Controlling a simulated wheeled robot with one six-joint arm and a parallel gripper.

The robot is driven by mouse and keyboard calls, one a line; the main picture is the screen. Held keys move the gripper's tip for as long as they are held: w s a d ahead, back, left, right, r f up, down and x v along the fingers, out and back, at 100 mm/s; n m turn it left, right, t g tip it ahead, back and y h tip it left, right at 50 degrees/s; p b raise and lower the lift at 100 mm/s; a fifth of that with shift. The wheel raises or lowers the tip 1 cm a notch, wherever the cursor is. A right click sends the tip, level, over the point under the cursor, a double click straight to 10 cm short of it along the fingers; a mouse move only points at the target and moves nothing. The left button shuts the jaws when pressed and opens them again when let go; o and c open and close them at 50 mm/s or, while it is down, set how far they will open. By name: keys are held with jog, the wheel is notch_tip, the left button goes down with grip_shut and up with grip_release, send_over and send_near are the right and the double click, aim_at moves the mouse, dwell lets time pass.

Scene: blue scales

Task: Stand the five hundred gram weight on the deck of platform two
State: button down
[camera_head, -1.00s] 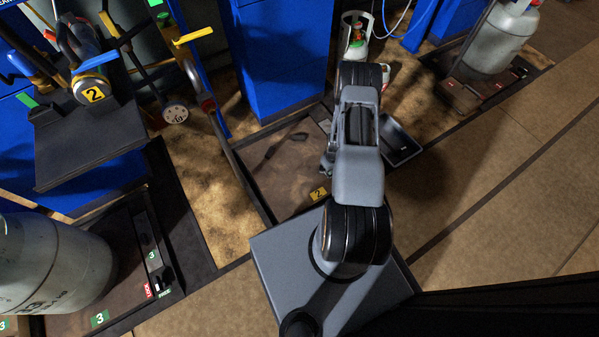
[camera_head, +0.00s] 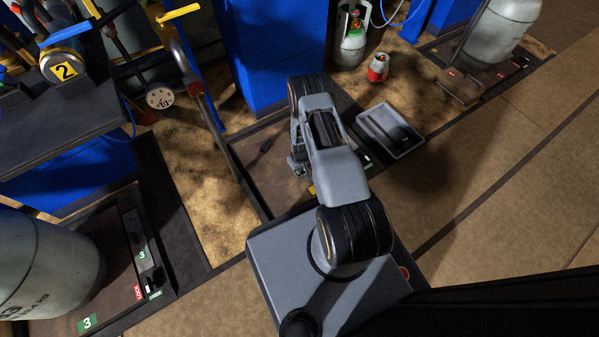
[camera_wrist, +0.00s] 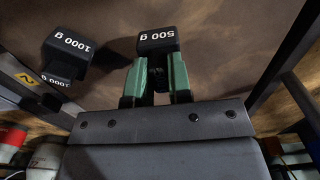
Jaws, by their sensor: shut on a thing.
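In the wrist view my gripper (camera_wrist: 160,62) has its two green fingers shut on the black five hundred gram weight (camera_wrist: 157,40), whose label reads "500 G". Brown deck of platform two (camera_wrist: 215,75) lies beyond the weight. I cannot tell whether the weight touches it. A black 1000 g weight (camera_wrist: 68,50) is to the left, near a yellow "2" label (camera_wrist: 28,77). In the head view the deck of platform two (camera_head: 243,172) shows left of my arm. My arm hides the held weight there.
A grey tray (camera_head: 405,150) lies right of my arm. A small red and white cylinder (camera_head: 378,68) stands behind it. Blue cabinets (camera_head: 270,50) rise behind. A large grey tank (camera_head: 45,262) stands front left.

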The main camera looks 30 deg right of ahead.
notch_tip(320, 180, down, 3)
jog(key=shift+w+a+f+b, duration=0.1)
jog(key=shift+f+b, duration=0.1)
jog(key=shift+b, duration=0.5)
jog(key=c, duration=1.1)
grip_release()
jog(key=shift+f, duration=0.1)
jog(key=shift+o, duration=0.2)
